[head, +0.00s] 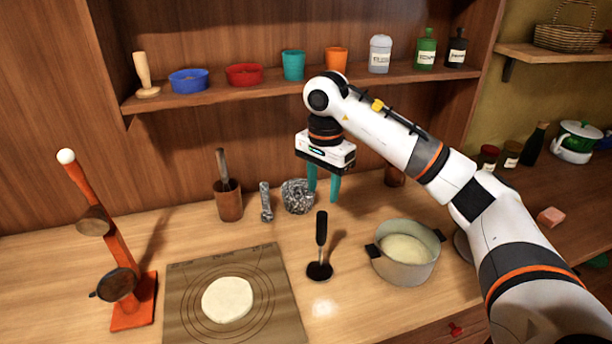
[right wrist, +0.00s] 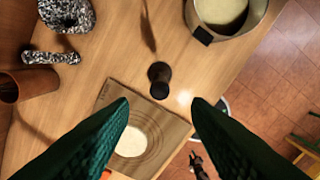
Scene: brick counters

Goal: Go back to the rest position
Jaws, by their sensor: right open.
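My right gripper (head: 323,184) is open and points down above the counter, beside the grey stone mortar (head: 298,196). Nothing is between its two teal fingers. In the right wrist view the fingers (right wrist: 160,108) are spread wide, with the counter, the mat (right wrist: 172,112) and the flat dough (right wrist: 133,141) below. My right arm reaches in from the right over the pot (head: 405,271). My left gripper does not show in the head view.
A dark-handled masher (head: 321,240) stands on the counter near a stone pestle (head: 266,202) and a wooden cup (head: 229,204). An orange stand (head: 136,308) is at left. A shelf (head: 220,98) with bowls, cups and bottles runs behind my arm.

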